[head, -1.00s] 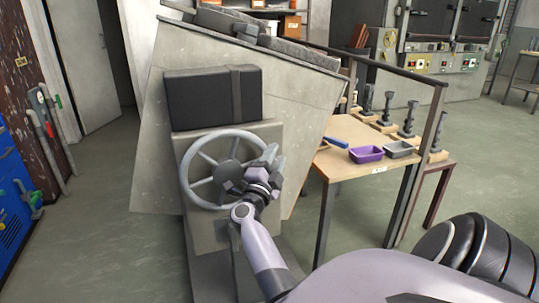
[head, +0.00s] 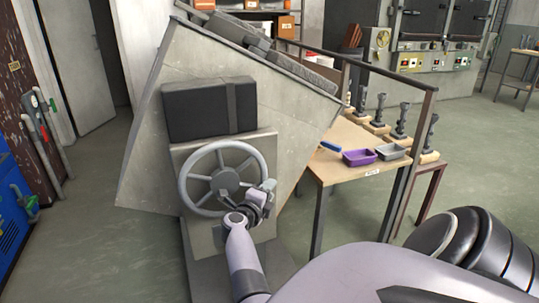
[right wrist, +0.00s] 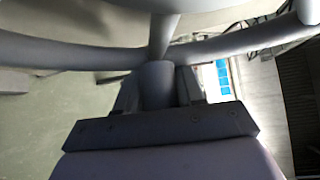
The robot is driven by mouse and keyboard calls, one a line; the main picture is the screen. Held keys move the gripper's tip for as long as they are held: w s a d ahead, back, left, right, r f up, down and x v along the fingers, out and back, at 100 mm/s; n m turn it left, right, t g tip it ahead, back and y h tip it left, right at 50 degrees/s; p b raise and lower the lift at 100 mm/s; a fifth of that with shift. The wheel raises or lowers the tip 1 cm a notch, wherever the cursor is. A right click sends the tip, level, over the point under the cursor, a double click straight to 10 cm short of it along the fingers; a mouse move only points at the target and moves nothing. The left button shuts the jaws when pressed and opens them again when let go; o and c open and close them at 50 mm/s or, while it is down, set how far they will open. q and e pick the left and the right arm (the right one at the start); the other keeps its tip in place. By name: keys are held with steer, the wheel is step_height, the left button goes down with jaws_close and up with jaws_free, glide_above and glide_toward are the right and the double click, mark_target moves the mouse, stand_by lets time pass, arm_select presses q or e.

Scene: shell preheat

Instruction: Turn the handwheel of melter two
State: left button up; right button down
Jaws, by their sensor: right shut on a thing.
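The grey spoked handwheel (head: 225,181) is on the front of a large grey tilted melter body (head: 290,110), below a black box. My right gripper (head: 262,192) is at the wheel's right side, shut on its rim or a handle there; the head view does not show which. In the right wrist view, the wheel's grey bars (right wrist: 90,56) cross the top, and a short round grip sits between the fingers (right wrist: 158,88). No number marking the melter is readable. My left gripper is not in view.
Open floor (head: 95,235) lies to the left.

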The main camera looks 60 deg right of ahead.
steer(key=shift+a+f, duration=0.15)
steer(key=shift+f, duration=0.1)
steer(key=shift+w, duration=0.1)
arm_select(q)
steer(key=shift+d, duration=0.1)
arm_select(e)
steer(key=c, duration=0.8)
jaws_free()
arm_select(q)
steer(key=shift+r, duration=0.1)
arm_select(e)
steer(key=shift+r, duration=0.1)
